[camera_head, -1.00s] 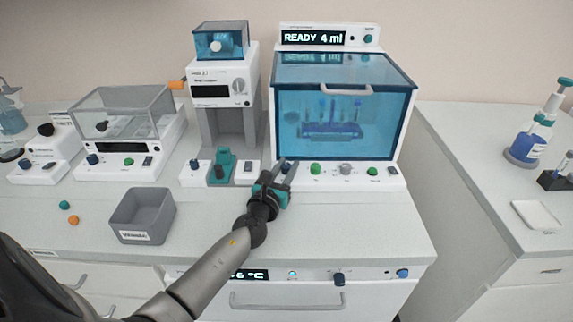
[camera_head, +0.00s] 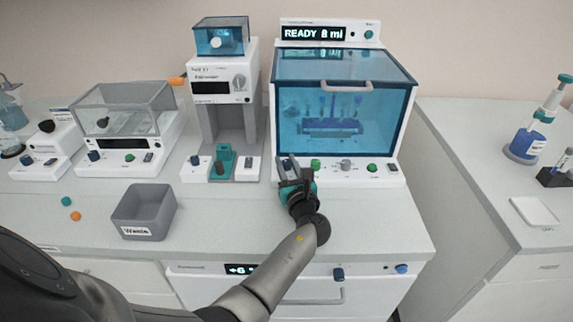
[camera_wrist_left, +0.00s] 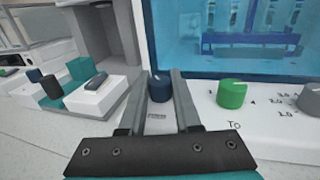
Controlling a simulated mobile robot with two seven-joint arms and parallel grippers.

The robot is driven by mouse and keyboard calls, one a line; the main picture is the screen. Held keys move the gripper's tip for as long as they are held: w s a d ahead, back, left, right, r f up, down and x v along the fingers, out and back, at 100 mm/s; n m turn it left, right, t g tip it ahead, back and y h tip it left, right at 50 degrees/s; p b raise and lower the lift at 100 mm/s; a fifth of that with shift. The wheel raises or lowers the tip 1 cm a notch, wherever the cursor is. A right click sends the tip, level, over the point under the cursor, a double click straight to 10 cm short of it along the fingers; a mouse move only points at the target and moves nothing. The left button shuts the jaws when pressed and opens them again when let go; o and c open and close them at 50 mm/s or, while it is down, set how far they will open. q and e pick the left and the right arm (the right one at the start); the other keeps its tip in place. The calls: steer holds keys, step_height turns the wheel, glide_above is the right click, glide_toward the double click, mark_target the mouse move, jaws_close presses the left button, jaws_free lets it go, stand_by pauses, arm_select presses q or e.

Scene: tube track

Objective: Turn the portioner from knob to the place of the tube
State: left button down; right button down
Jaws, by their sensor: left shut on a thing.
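The portioner (camera_head: 345,72) is the white machine with a blue clear front; its display (camera_head: 313,33) appears to read READY 8 ml. Several tubes stand in a blue rack (camera_head: 331,127) behind the front. A dark blue knob (camera_wrist_left: 160,88) is leftmost on its panel, with a label below too blurred to read. My left gripper (camera_head: 293,168) is shut on this knob, one finger on each side. A green knob (camera_wrist_left: 232,94) marked To and a grey knob (camera_wrist_left: 312,98) with numbers sit to the right. Tube place numbers are not readable. My right gripper is not in view.
A white device with a teal part (camera_head: 223,162) stands left of the portioner. A grey bin (camera_head: 144,212) is at the front left of the bench. Another green knob (camera_head: 373,168) is farther right on the panel. The bench front right of my gripper is clear.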

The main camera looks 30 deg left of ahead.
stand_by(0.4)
arm_select(q)
steer(key=c, duration=0.6)
jaws_free()
steer(key=p+v, duration=0.1)
steer(key=v, duration=1.4)
steer(key=shift+s+d+p, duration=0.1)
steer(key=shift+d+p, duration=0.05)
steer(key=shift+p, duration=0.2)
